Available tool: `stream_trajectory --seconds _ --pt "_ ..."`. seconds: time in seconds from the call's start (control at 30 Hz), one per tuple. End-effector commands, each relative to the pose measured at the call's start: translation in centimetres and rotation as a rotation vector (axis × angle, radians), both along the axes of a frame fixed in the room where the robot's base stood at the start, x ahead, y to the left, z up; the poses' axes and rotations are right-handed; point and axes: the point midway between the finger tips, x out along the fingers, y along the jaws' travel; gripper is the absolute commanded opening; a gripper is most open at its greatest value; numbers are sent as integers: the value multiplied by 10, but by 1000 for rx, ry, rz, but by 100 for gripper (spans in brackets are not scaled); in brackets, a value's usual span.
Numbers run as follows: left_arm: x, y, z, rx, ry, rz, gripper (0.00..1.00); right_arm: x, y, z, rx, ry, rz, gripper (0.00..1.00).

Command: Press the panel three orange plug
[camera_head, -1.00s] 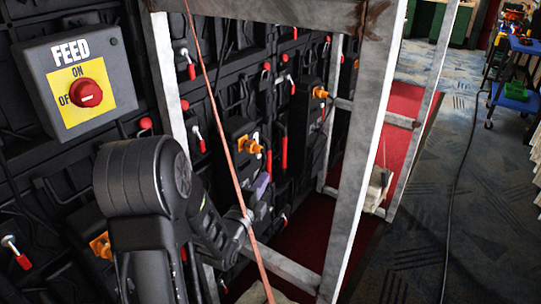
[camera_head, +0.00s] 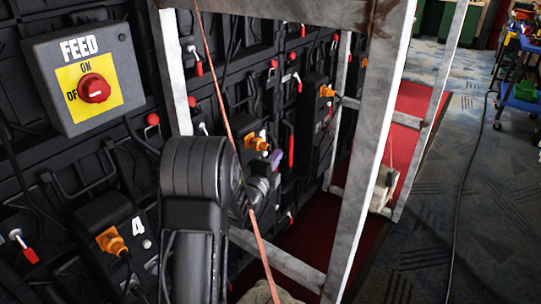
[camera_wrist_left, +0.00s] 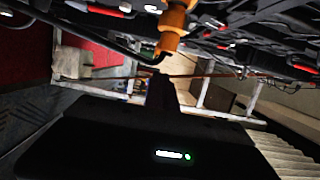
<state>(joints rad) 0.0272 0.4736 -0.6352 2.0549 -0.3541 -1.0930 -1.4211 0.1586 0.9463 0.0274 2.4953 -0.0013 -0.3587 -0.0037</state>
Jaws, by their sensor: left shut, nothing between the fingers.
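Several orange plugs sit on the dark panel wall. The middle orange plug (camera_head: 259,144), on the panel past the one marked 4, is most likely the panel three plug; its number is not clearly readable. My left gripper (camera_head: 274,160) is just below and right of that plug, partly hidden behind my forearm. In the left wrist view an orange plug (camera_wrist_left: 171,32) with a black cable is close above my shut, empty left fingers (camera_wrist_left: 162,80). I cannot tell whether they touch. My right gripper is not in view.
The panel marked 4 has its own orange plug (camera_head: 112,243) at lower left. A farther panel has another orange plug (camera_head: 327,91). A FEED box (camera_head: 84,78) with a red knob hangs at upper left. A grey metal frame (camera_head: 376,140) and a thin reddish cable stand close by.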

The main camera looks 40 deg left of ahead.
Motion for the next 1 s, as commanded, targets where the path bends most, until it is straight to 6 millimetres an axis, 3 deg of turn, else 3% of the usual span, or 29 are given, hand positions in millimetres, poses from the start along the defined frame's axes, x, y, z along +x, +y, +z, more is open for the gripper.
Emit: stream_trajectory --seconds 0.2,0.57,0.77,1.0 --pt "0 19 1 0 -1 -2 0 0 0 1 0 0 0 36" --pt "-1 21 0 0 -1 -3 0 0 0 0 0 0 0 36" --pt "-1 39 -3 1 -4 0 0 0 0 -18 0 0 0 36" --pt "-2 42 1 0 -1 1 0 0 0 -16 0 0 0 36"
